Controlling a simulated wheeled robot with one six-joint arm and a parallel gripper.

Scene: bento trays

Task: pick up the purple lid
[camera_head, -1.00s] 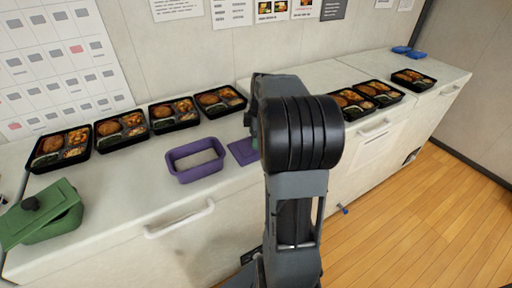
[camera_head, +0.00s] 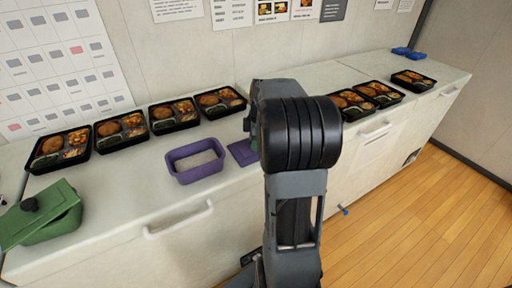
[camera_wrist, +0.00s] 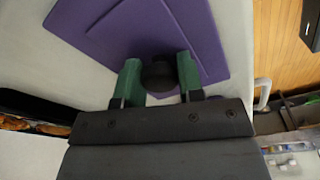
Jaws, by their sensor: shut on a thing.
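The purple lid (camera_head: 241,151) is a flat slab with a dark round knob. In the head view only its left part shows, right of the purple box; my arm hides the rest. In the wrist view the purple lid (camera_wrist: 150,30) fills the top middle. My gripper (camera_wrist: 160,78) has its two green fingers on either side of the black knob (camera_wrist: 159,74), shut on it. I cannot tell whether the lid is off the counter. The open purple box (camera_head: 195,161) stands on the counter with something pale inside.
A green box with a tilted green lid (camera_head: 40,212) stands at the far left of the counter (camera_head: 120,210). Several filled bento trays (camera_head: 121,131) line the back. More bento trays (camera_head: 379,93) and blue items (camera_head: 408,51) sit at the right.

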